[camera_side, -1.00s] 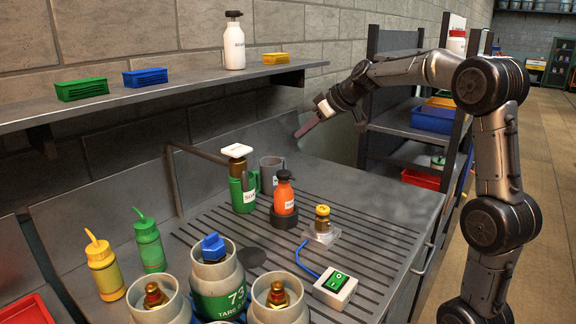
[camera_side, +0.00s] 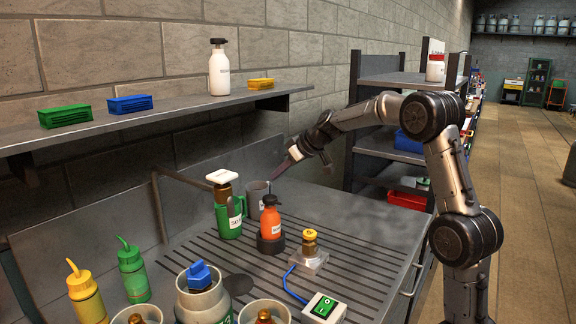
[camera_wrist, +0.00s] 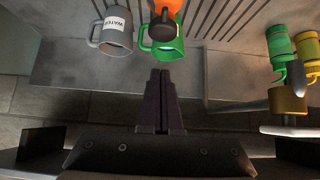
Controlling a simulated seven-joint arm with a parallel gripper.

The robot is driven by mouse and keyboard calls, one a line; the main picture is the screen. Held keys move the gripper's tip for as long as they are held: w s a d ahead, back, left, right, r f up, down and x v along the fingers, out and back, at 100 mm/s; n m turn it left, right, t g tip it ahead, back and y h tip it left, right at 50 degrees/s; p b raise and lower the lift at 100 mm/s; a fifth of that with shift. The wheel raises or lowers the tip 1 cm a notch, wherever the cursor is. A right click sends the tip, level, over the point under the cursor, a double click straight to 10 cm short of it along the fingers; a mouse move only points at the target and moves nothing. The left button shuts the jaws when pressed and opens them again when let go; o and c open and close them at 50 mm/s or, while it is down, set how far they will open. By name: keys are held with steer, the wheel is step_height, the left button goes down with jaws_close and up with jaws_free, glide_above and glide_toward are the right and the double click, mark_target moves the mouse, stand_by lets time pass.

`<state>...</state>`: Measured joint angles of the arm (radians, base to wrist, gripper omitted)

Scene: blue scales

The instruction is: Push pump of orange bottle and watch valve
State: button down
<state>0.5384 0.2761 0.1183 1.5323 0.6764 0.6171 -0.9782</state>
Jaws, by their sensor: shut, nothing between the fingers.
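The orange bottle (camera_side: 270,224) has a black pump top and stands upright in a dark round base on the slatted counter. At its right is a brass valve-like fitting (camera_side: 309,243) with a yellow top, on a clear block. My gripper (camera_side: 279,175) is shut and empty, tilted down-left, above and behind the bottle, near the grey mug (camera_side: 258,195). In the wrist view my gripper (camera_wrist: 160,73) has its fingers together, below the green mug (camera_wrist: 161,48) in the picture. The orange bottle (camera_wrist: 166,6) shows only partly at the top edge there.
The green mug (camera_side: 229,222) stands left of the bottle, below a white-topped brass piece (camera_side: 222,177) by a bent pipe. A green-switch box (camera_side: 323,307) has a blue cable. The counter's right is clear.

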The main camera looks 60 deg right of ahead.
mark_target(275, 199)
steer(key=f, duration=0.1)
steer(key=w+f, duration=0.1)
steer(key=f, duration=0.1)
steer(key=w+f, duration=0.1)
steer(key=shift+f, duration=0.95)
steer(key=shift+s+a+f, duration=0.1)
steer(key=shift+s+f, duration=0.05)
steer(key=shift+f, duration=1.5)
step_height(275, 199, up, 6)
steer(key=v, duration=0.9)
steer(key=shift+s+r, duration=0.15)
stand_by(3.7)
